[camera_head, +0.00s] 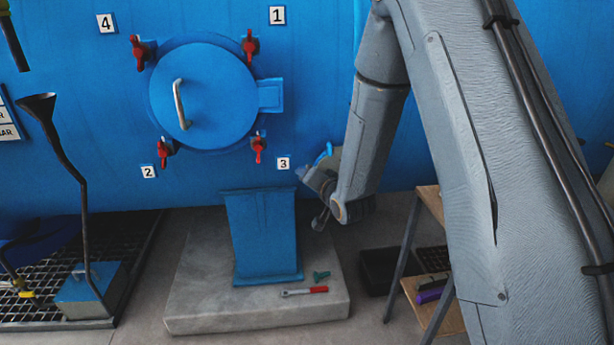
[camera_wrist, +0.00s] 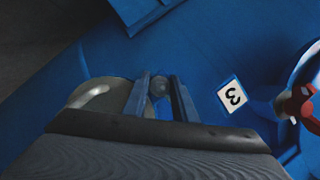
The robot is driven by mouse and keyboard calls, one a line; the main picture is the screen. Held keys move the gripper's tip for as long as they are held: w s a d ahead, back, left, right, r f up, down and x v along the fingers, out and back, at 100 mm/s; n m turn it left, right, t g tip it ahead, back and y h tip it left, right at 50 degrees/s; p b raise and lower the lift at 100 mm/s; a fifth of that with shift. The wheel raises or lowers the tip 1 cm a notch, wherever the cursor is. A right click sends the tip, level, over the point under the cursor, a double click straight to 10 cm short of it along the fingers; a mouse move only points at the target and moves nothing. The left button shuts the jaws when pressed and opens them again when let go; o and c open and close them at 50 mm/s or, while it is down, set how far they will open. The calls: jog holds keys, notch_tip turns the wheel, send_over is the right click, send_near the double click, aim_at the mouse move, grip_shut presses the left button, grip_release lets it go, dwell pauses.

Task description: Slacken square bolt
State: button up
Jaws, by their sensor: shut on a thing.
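My gripper (camera_head: 308,174) is at the blue vessel wall, to the right of the number 3 label and the round door. In the wrist view its two bar-like fingers (camera_wrist: 164,88) stand close together around a small grey rounded piece (camera_wrist: 158,86). I take this piece to be the square bolt. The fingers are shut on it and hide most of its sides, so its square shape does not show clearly.
The round blue door (camera_head: 205,95) has several red clamps, one (camera_head: 258,148) near the number 3 label (camera_head: 283,163). A blue pedestal (camera_head: 262,235) stands on a concrete slab (camera_head: 200,310), with a red-handled tool (camera_head: 305,291) beside it. A wooden shelf (camera_head: 432,203) stands right of my gripper.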

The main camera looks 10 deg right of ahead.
dwell(0.4)
jog(key=o, duration=0.7)
